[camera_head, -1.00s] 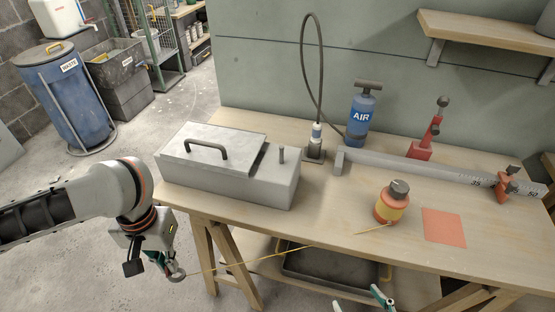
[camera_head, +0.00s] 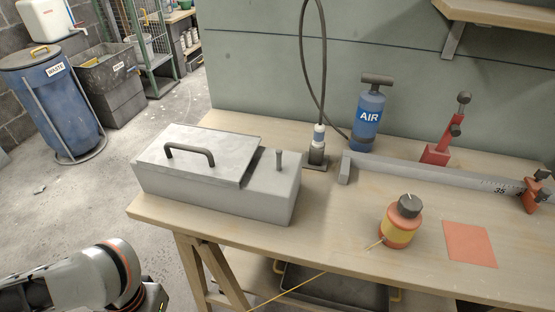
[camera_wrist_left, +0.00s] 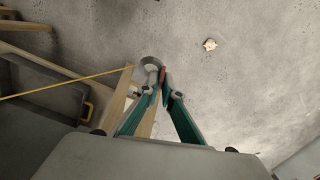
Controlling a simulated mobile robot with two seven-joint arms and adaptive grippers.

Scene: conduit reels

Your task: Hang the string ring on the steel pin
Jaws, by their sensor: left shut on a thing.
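The steel pin (camera_head: 279,160) stands upright on the right part of the grey metal box (camera_head: 255,200) on the bench. In the left wrist view, the grey string ring (camera_wrist_left: 151,62) is at the tips of my left gripper (camera_wrist_left: 162,80), whose fingers are shut on it. A yellow string (camera_wrist_left: 70,86) runs from near the ring to the left edge. In the head view the string (camera_head: 290,290) crosses below the bench's front edge. My left arm is at the lower left there, well below the pin, with fingertips and ring out of frame. My right gripper is not in view.
An orange-and-yellow bottle (camera_head: 400,222) with string at its side stands on the bench, beside a red square (camera_head: 469,243). A blue AIR pump (camera_head: 367,118) and a hose stand (camera_head: 317,150) are behind. The box has a raised handle (camera_head: 190,153) left of the pin.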

